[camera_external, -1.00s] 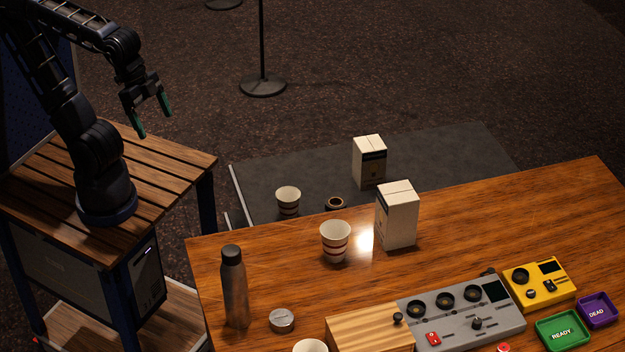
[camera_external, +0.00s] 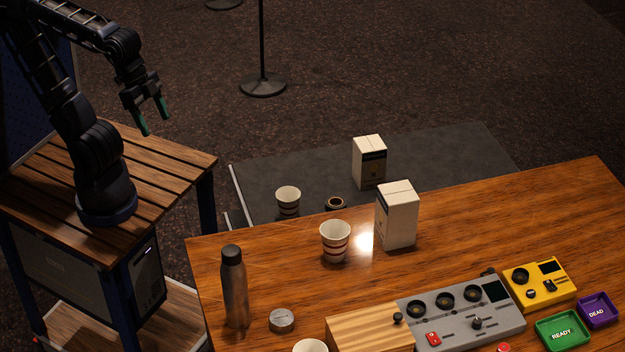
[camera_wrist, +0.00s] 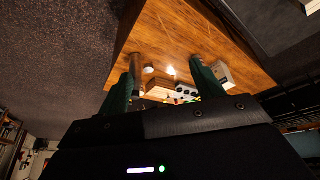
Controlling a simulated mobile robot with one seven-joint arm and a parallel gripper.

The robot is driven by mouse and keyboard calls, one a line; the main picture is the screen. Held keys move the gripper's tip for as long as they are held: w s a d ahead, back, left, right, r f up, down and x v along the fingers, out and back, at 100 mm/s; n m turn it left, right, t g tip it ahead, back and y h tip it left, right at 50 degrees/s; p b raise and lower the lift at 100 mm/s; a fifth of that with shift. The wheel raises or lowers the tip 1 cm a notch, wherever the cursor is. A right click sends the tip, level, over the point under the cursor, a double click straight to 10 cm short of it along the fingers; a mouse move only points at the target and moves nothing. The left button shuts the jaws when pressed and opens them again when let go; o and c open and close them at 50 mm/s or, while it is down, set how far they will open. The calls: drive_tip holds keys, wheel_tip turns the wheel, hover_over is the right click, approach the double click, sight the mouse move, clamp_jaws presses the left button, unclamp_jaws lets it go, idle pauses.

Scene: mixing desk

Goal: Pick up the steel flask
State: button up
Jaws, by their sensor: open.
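The steel flask (camera_external: 235,290) stands upright near the left edge of the wooden desk in the external view. It has a dark cap and a grey metal body. In the wrist view the flask (camera_wrist: 136,64) shows small at the far end, beside the left finger and partly hidden by it. My gripper (camera_external: 156,116) is up at the upper left, above the slatted stand and well apart from the flask. Its green-padded fingers point down and are open with nothing between them. In the wrist view my gripper (camera_wrist: 165,85) also shows two spread fingers.
Close to the flask are a round metal tin (camera_external: 281,320) and a striped paper cup (camera_external: 335,241). A white carton (camera_external: 397,215) stands farther right. A grey mixer (camera_external: 462,318), yellow box (camera_external: 540,284), green tray (camera_external: 563,331) and purple tray (camera_external: 598,309) fill the right front.

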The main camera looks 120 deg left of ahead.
drive_tip(key=w+d+f+n+h, duration=0.1)
drive_tip(key=w+d+n+h, duration=0.1)
drive_tip(key=w+d+n, duration=0.35)
drive_tip(key=w+d+f+n+h, duration=0.1)
drive_tip(key=w+d+n, duration=0.1)
drive_tip(key=w+n, duration=0.65)
drive_tip(key=n+h, duration=0.2)
drive_tip(key=n, duration=1.1)
approach(231, 248)
drive_tip(key=d+f, duration=0.2)
drive_tip(key=shift+w+a+x, duration=0.1)
drive_tip(key=shift+a+x, duration=0.1)
drive_tip(key=shift+x, duration=1.5)
drive_tip(key=shift+w+a+x, duration=0.15)
drive_tip(key=shift+a+x, duration=0.05)
drive_tip(key=shift+x, duration=1.55)
drive_tip(key=shift+w+a+x, duration=0.1)
drive_tip(key=shift+a+x, duration=0.05)
drive_tip(key=shift+x, duration=1.55)
drive_tip(key=shift+f, duration=0.15)
clamp_jaws()
